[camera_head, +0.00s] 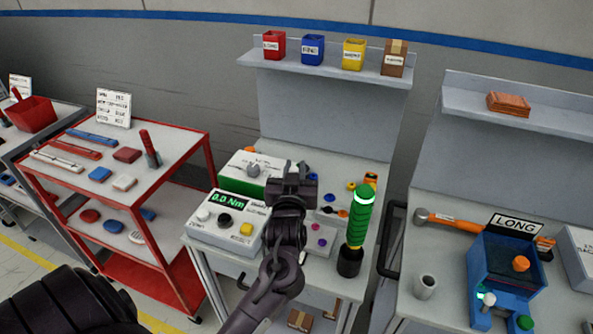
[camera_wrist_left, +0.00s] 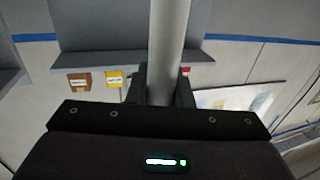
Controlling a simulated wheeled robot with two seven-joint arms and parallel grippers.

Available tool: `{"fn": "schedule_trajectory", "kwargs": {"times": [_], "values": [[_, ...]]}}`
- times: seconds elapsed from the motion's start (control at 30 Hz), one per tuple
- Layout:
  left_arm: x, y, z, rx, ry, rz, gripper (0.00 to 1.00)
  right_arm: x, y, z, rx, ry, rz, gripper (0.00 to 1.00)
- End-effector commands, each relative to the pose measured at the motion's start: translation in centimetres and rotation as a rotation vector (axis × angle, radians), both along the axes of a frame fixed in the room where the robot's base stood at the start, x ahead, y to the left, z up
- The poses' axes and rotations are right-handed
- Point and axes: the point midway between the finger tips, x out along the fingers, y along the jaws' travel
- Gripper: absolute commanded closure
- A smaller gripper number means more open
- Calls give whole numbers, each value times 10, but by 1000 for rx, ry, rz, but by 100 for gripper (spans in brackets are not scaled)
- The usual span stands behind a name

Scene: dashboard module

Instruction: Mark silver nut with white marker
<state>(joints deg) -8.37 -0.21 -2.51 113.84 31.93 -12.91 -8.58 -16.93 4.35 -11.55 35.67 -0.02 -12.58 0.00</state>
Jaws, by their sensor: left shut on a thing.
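Small coloured pieces lie on the bench to the right, including a blue one (camera_head: 329,198) and a purple one (camera_head: 318,227). I cannot make out the silver nut among them; part of that area is behind my arm. My right gripper is not in view.
The tester box (camera_head: 228,223) reads 0.0 Nm. A green-handled tool (camera_head: 360,222) stands upright at the bench's right edge. A red cart (camera_head: 60,177) is on the left. A blue fixture labelled LONG (camera_head: 505,265) and a hammer (camera_head: 450,221) are on the right bench.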

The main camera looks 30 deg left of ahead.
Motion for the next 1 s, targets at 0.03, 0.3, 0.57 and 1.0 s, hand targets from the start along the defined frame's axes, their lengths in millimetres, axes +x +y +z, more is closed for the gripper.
{"fn": "schedule_trajectory", "kwargs": {"times": [0.03,0.3,0.57,1.0], "values": [[0,0,0,0,0,0,100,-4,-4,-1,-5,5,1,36],[0,0,1,0,0,-1,100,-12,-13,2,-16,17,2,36],[0,0,-11,1,0,-1,100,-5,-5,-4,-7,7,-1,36],[-1,0,-42,0,0,-1,100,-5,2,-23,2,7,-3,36]]}}
